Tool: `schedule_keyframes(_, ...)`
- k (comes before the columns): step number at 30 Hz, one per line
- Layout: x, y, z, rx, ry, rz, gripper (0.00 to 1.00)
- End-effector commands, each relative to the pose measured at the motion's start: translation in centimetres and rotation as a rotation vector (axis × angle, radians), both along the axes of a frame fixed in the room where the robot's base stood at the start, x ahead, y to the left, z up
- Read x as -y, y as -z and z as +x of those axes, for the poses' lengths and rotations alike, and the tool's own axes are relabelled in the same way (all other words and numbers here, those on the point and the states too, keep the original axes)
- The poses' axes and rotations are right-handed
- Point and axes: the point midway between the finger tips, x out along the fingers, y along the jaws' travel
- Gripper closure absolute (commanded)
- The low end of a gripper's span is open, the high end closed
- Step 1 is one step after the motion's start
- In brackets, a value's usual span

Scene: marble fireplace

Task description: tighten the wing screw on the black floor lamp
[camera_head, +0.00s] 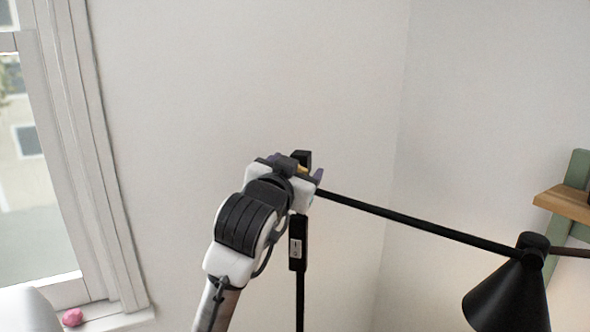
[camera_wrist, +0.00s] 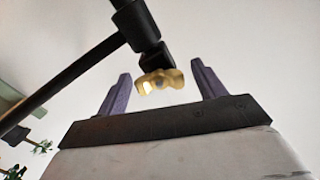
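The black floor lamp shows in the head view with a thin upright pole, a long slanting arm (camera_head: 420,224) and a cone shade (camera_head: 507,298) at the lower right. In the wrist view, the lamp's black joint (camera_wrist: 135,24) carries a brass wing screw (camera_wrist: 158,81). My gripper (camera_wrist: 157,85) is open, with its two purple fingers apart on either side of the wing screw; I see no clear contact. In the head view my gripper (camera_head: 303,172) is at the joint atop the pole and hides most of the screw.
A white-framed window (camera_head: 85,150) is on the left, with a pink object (camera_head: 72,317) on its sill. A green post with a wooden shelf (camera_head: 566,203) stands at the right edge. Plain wall lies behind the lamp.

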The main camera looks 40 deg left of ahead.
Motion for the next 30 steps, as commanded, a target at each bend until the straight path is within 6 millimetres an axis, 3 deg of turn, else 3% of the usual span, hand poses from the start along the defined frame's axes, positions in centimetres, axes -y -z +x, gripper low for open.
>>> schedule_keyframes(6,0.1,0.1,-0.2,0.0,0.0,0.0,0.31)
schedule_keyframes(10,0.5,0.2,-1.3,0.001,-0.002,0.001,0.31)
schedule_keyframes(24,4.3,0.3,-10.5,0.002,-0.001,0.003,0.31)
schedule_keyframes(30,5.1,0.1,-12.4,0.001,-0.001,0.001,0.31)
